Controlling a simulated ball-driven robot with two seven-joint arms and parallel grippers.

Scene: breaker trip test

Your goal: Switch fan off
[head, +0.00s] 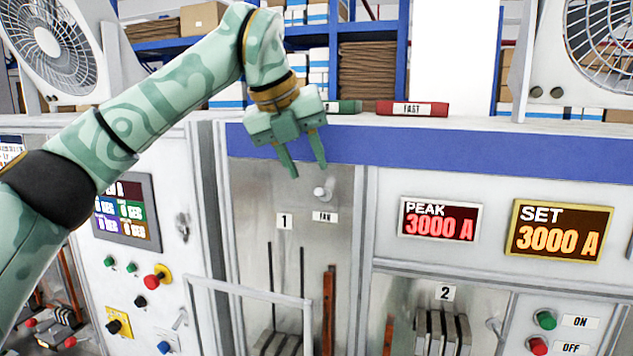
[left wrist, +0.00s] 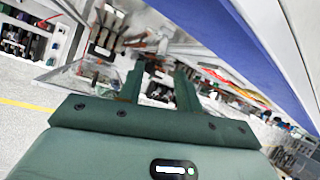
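The fan switch (head: 322,191) is a small pale toggle on the grey metal panel of bay 1, just above the FAN label (head: 325,216). Its lever position is too small to tell. My left gripper (head: 306,168) points down just above the switch in the head view, its fingers apart and nothing between them. Whether it touches the switch cannot be told. In the left wrist view, the two fingers (left wrist: 159,88) also stand apart and empty; I cannot make out the switch there. A white fan (head: 62,45) stands at upper left, another fan (head: 603,45) at upper right. My right gripper is not in view.
A blue ledge strip (head: 450,155) runs above the panels. Green and red markers (head: 412,108) lie on top. PEAK (head: 439,220) and SET (head: 558,230) displays both read 3000 A. A white handle bar (head: 245,289) crosses bay 1 below. ON and OFF buttons (head: 538,346) are at lower right.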

